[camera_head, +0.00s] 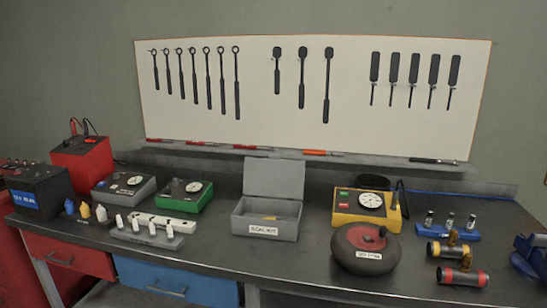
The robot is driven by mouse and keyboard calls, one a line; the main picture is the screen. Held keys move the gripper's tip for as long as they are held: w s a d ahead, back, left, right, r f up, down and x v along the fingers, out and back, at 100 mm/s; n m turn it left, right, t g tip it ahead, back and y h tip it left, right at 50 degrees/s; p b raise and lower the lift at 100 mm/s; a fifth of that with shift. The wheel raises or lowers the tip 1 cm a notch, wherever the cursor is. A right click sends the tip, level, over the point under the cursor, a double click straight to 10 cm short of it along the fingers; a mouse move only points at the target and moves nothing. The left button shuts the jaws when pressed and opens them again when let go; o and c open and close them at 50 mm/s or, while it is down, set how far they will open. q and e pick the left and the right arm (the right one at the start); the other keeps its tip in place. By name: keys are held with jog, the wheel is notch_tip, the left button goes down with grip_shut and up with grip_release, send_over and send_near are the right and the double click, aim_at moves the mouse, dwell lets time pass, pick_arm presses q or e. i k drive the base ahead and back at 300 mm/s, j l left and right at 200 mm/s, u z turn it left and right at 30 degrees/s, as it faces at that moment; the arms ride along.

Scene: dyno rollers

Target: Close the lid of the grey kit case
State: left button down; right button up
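The grey kit case (266,228) stands on the dark bench top near the middle, with a white label on its front. Its lid (273,179) is open and stands nearly upright at the back of the case. Neither of my grippers shows in the head view.
A green meter box (186,196) stands left of the case, and a yellow meter box (370,204) and a dark round roller (365,248) stand to its right. The bench in front of the case is clear.

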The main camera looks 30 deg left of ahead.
aim_at(272, 176)
jog(key=k+j, duration=0.15)
jog(key=j, duration=0.2)
jog(key=k+j, duration=0.15)
jog(key=j, duration=0.2)
jog(key=k+j+z, duration=0.1)
jog(key=j, duration=0.3)
jog(key=k+j, duration=0.2)
jog(key=j, duration=0.15)
jog(key=k+j, duration=0.15)
jog(key=j, duration=0.2)
jog(key=k+j+z, duration=0.1)
jog(key=j, duration=0.25)
